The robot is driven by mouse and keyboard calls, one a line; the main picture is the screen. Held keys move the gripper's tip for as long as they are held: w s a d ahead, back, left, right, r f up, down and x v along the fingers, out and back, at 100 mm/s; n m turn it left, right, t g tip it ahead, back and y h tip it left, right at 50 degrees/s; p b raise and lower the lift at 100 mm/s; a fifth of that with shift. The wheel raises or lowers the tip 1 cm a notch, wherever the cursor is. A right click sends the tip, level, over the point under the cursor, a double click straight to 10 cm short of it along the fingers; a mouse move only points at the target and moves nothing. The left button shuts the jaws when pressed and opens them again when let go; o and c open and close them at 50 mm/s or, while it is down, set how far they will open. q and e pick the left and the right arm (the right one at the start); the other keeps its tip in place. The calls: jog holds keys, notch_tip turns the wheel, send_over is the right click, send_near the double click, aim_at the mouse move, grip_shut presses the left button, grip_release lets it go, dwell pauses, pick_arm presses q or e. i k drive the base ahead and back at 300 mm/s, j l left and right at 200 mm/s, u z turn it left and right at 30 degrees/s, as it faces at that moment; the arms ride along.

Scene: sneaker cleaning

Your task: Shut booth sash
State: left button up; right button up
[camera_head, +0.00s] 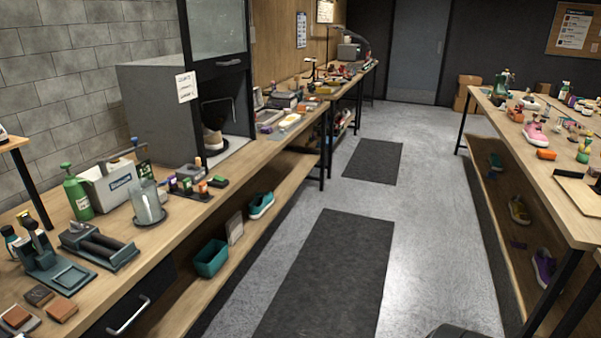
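The grey booth (150,115) stands on the left workbench against the block wall. Its glass sash (216,30) in a black frame is raised, and the front opening below it is open. A dark handle (229,63) runs along the sash's lower edge. A paper notice (187,87) is fixed to the booth's front left edge. The top of the sash is cut off by the picture edge. Neither of my grippers is in view.
A workbench (572,187) with shoes and tools stands at the right. The aisle floor between has dark mats (328,275) and is clear.

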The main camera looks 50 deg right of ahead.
aim_at(207, 69)
jog(key=i+l+z, duration=0.25)
jog(key=l, duration=0.15)
jog(key=i+l+z, duration=0.1)
jog(key=l+z, duration=0.2)
jog(key=l, duration=0.15)
jog(key=i+l+z, duration=0.25)
jog(key=i+l, duration=0.4)
jog(key=l, duration=0.15)
jog(key=i+l+u, duration=0.35)
jog(key=i+l, duration=0.15)
jog(key=i, duration=0.25)
jog(key=i+l+u, duration=0.3)
jog(key=i+l, duration=0.4)
jog(key=i+l+u, duration=0.35)
jog(key=i+l, duration=0.2)
jog(key=l, duration=0.25)
jog(key=i, duration=0.45)
